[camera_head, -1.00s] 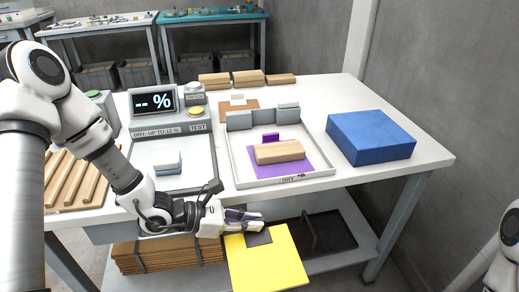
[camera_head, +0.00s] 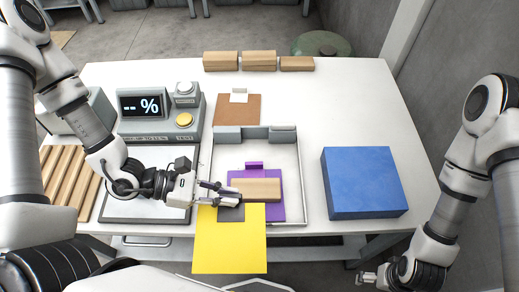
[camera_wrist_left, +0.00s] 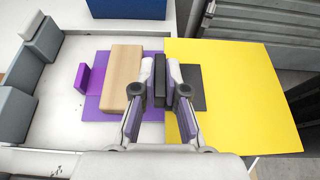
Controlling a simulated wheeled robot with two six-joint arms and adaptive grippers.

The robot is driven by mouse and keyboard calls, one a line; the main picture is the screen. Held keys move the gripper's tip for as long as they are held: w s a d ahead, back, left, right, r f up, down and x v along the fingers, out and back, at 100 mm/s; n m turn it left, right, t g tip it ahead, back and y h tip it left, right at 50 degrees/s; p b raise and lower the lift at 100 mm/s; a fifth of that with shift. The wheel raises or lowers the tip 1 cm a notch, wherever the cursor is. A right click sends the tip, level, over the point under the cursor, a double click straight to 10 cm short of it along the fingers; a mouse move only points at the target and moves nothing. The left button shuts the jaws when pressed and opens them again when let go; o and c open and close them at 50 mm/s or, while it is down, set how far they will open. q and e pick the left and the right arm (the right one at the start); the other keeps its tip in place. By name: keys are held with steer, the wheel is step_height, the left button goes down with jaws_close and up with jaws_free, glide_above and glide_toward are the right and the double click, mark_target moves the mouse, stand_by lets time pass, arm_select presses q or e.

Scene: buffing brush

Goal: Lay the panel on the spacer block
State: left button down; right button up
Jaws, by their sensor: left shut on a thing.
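A flat yellow panel (camera_head: 228,245) with a dark grey square patch sticks out over the front edge of the table. My left gripper (camera_head: 236,198) is shut on the panel's dark upright grip, which shows between the fingers in the left wrist view (camera_wrist_left: 160,82). A pale wooden block (camera_head: 262,190), which may be the spacer block, lies on a purple mat (camera_head: 270,213) in a white tray. In the left wrist view the wooden block (camera_wrist_left: 121,83) lies left of the fingers, close to the panel (camera_wrist_left: 235,105). My right gripper (camera_head: 369,277) is low at the right, its fingers too small to read.
A blue block (camera_head: 363,183) stands right of the tray (camera_head: 302,205). A tester with a display (camera_head: 146,103) stands at left, beside wooden strips. The table's right back is clear.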

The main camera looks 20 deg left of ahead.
arm_select(q)
steer(key=w+b, duration=0.1)
steer(key=w+f+b, duration=0.1)
steer(key=b, duration=0.1)
steer(key=w+b, duration=0.1)
steer(key=shift+w+d+f+b, duration=0.1)
steer(key=shift+w+f+b, duration=0.1)
steer(key=shift+f+b, duration=0.2)
steer(key=w+b, duration=0.2)
steer(key=b, duration=0.5)
steer(key=shift+w+d+b, duration=0.15)
steer(key=shift+w+b, duration=0.15)
steer(key=shift+w, duration=0.1)
steer(key=w, duration=0.2)
steer(key=shift+w+d+r+p, duration=0.15)
steer(key=shift+w+r+p, duration=0.25)
glide_above(252, 164)
steer(key=shift+d+f, duration=0.1)
steer(key=shift+f, duration=0.3)
step_height(252, 164, down, 3)
steer(key=shift+s+r+b, duration=0.1)
steer(key=shift+b, duration=1.1)
steer(key=shift+f, duration=0.35)
steer(key=shift+r, duration=0.1)
